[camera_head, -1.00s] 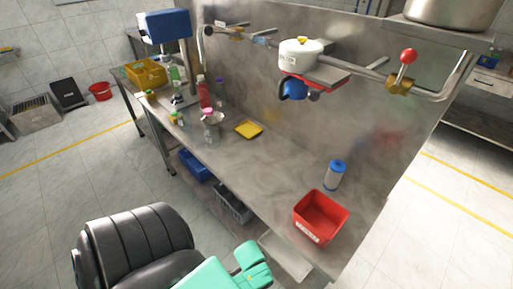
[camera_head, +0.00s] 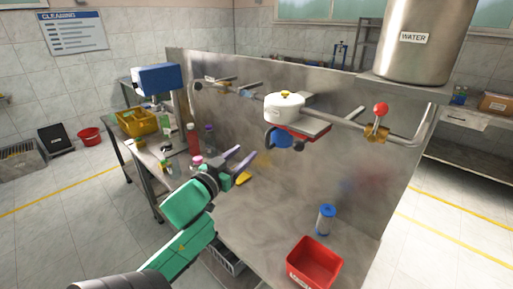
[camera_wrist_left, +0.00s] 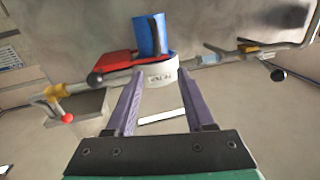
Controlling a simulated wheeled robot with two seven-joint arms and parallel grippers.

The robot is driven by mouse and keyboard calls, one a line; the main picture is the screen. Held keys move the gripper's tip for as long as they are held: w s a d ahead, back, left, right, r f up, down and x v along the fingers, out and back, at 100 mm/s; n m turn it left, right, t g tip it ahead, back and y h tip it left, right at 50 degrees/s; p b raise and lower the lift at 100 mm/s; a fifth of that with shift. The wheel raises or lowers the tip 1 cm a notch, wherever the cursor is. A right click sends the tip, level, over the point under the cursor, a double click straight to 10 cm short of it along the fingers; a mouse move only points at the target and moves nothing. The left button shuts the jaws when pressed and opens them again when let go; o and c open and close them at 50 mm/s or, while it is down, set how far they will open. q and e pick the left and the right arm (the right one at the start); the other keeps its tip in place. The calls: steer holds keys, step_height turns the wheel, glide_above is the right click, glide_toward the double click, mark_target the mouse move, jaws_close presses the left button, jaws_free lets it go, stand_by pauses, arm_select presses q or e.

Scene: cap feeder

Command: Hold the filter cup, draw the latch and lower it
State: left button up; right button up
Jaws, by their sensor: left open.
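The filter has a white head (camera_head: 284,108) with a yellow knob on top, mounted on the pipe along the steel back panel. The blue filter cup (camera_head: 279,137) hangs under it. A red part (camera_head: 308,131) sticks out beside the head; whether it is the latch I cannot tell. In the left wrist view, which is upside down, the cup (camera_wrist_left: 150,36), white head (camera_wrist_left: 158,73) and red part (camera_wrist_left: 116,61) with a dark knob lie beyond the fingers. My left gripper (camera_head: 245,156) is open and empty, left of and below the cup, apart from it. My right gripper is not in view.
A red bin (camera_head: 314,264) and a blue-topped white cartridge (camera_head: 326,220) stand on the bench's right part. Bottles (camera_head: 193,138) and a yellow crate (camera_head: 137,122) are at the left. A red-ball valve handle (camera_head: 380,109) sits on the pipe, right. The middle bench is fairly clear.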

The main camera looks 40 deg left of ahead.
mark_target(266, 137)
arm_select(q)
steer(key=b+x, duration=0.3)
steer(key=x, duration=0.1)
steer(key=b+x, duration=0.2)
steer(key=x, duration=0.3)
steer(key=b+x, duration=0.3)
steer(key=x, duration=0.1)
steer(key=shift+w+d+f+b, duration=0.1)
steer(key=shift+w+f+b, duration=0.2)
steer(key=shift+w+f, duration=0.1)
